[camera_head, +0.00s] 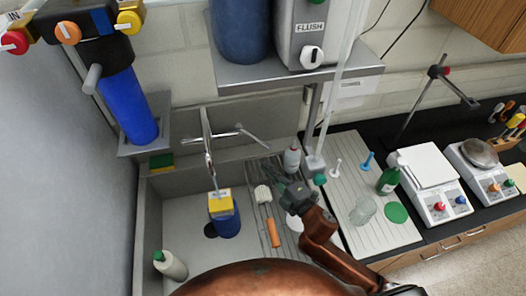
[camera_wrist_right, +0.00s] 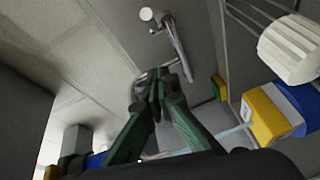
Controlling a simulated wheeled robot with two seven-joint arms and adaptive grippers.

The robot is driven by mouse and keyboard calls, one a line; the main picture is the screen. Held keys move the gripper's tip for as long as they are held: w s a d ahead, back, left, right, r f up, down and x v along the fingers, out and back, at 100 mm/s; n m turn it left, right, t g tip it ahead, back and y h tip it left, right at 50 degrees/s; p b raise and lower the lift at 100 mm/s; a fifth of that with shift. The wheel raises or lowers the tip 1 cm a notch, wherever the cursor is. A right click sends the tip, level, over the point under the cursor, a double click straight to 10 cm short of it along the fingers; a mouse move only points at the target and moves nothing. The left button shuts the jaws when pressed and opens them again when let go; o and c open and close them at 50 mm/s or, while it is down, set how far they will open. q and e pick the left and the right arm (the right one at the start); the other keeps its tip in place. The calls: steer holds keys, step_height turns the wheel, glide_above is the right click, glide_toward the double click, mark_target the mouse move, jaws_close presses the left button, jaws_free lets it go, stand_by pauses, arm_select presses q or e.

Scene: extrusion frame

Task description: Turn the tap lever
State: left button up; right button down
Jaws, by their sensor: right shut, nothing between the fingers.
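The metal tap (camera_head: 207,150) stands at the back of the sink, with a spout reaching forward and thin side arms. A lever (camera_head: 253,133) sticks out to its right. In the right wrist view the tap (camera_wrist_right: 178,45) is ahead of my fingers, and a bent metal bar (camera_wrist_right: 142,78) shows beside the fingertips; I cannot tell whether they touch. My right gripper (camera_head: 275,174) is over the rack right of the basin, in front of and below the lever. Its dark green fingers (camera_wrist_right: 158,82) are shut and empty. My left gripper is not in view.
A blue container with a yellow top (camera_head: 222,212) stands in the sink under the spout. A brush with an orange handle (camera_head: 272,231) and a white bottle (camera_head: 292,158) are near my right gripper. A steel shelf (camera_head: 345,72) overhangs at the back. A sponge (camera_head: 161,161) lies left.

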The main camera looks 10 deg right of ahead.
steer(key=x, duration=0.3)
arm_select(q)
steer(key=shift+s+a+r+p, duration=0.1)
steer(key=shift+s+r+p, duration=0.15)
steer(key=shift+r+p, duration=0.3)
arm_select(e)
glide_toward(254, 137)
steer(key=shift+w+a+f, duration=0.2)
steer(key=shift+w+a, duration=0.55)
steer(key=shift+w, duration=0.2)
steer(key=shift+w+a+f, duration=0.15)
steer(key=shift+w+a, duration=0.55)
steer(key=shift+w, duration=0.25)
